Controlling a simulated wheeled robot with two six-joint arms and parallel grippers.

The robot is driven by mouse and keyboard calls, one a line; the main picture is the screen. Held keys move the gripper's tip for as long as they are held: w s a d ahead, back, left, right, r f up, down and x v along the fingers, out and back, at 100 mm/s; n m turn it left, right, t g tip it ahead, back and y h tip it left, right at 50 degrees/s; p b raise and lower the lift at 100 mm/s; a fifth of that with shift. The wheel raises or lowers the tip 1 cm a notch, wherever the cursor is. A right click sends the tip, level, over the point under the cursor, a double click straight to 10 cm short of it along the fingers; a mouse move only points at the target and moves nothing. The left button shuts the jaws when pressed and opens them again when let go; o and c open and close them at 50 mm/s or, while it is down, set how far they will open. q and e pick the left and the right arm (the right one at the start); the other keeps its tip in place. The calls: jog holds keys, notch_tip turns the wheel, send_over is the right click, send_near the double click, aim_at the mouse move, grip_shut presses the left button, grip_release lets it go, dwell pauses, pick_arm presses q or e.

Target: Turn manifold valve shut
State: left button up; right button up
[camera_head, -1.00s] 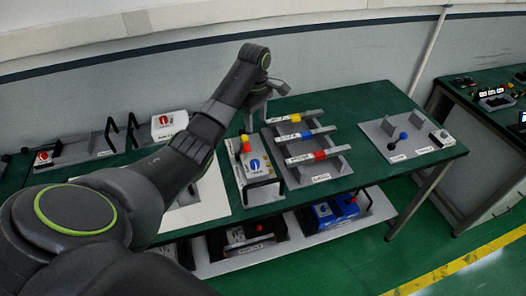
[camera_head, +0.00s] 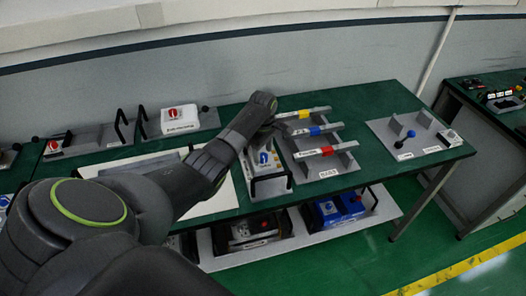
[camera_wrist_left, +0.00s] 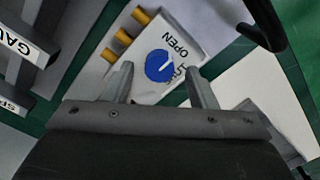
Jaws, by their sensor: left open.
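The manifold (camera_head: 268,184) is a pale block with a round blue valve knob (camera_head: 264,157) near its front, standing on the green bench. In the left wrist view the blue knob (camera_wrist_left: 159,65) has a white pointer line and lies beside the words OPEN and SHUT. Several brass fittings (camera_wrist_left: 123,37) line the manifold's edge. My left gripper (camera_wrist_left: 157,72) is open, its two fingers either side of the knob in the picture; contact cannot be told. My right gripper is not in view.
A gauge rack (camera_head: 322,175) with yellow, blue and red handled bars stands just right of the manifold. A black curved handle (camera_wrist_left: 262,22) is close by in the wrist view.

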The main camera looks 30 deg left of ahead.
pick_arm(q)
jog(key=shift+f, duration=0.6)
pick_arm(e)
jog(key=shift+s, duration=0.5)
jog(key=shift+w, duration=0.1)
pick_arm(q)
jog(key=shift+c, duration=0.7)
jog(key=c, duration=0.8)
jog(key=shift+c, duration=0.2)
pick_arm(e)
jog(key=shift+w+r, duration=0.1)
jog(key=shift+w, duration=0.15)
